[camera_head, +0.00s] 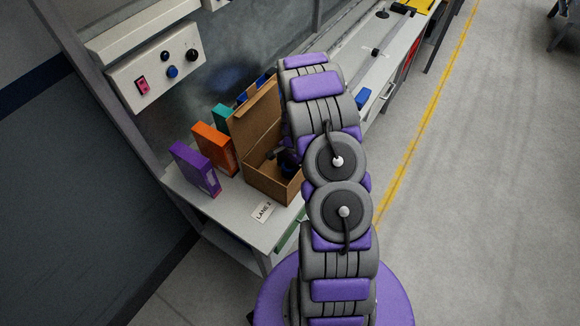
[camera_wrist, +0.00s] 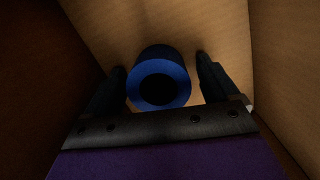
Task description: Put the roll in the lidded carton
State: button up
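The cardboard carton (camera_head: 268,183) stands on the bench with its lid (camera_head: 255,118) raised. My arm reaches over it, and the gripper end is partly hidden inside the carton in the head view. In the wrist view, brown carton walls (camera_wrist: 215,25) surround my gripper (camera_wrist: 161,75). The blue roll (camera_wrist: 158,62), a short tube with a dark hollow end facing the camera, lies between the two fingers. A gap shows between the roll and the right finger; the left finger is close beside it. The fingers look spread. The roll's underside is hidden.
A purple box (camera_head: 195,170), an orange box (camera_head: 214,148) and a teal box (camera_head: 222,116) stand left of the carton. A label (camera_head: 263,211) lies in front. A wall control panel (camera_head: 157,73) is above. Grey floor (camera_head: 475,180) on the right is clear.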

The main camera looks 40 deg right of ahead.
jog(key=shift+d, duration=0.15)
jog(key=shift+d, duration=0.1)
jog(key=shift+d+r, duration=0.1)
jog(key=shift+r, duration=0.2)
notch_tip(320, 180, up, 11)
jog(key=d+p, duration=0.1)
jog(key=p, duration=0.1)
jog(key=s+a+r+n, duration=0.35)
jog(key=a+r, duration=0.45)
jog(key=r, duration=0.3)
jog(key=s+a+r+n, duration=0.5)
jog(key=s+a+r, duration=0.2)
jog(key=a+r, duration=0.15)
jog(key=s+a+r+n, duration=0.3)
jog(key=s+a+n, duration=0.1)
jog(key=s, duration=0.5)
jog(key=s+a+r+n+g+h, duration=0.1)
jog(key=s+a+r+n, duration=0.2)
jog(key=s, duration=0.6)
jog(key=shift+s+a+n+g+h, duration=0.35)
jog(key=shift+a+n, duration=0.2)
jog(key=shift+a, duration=0.3)
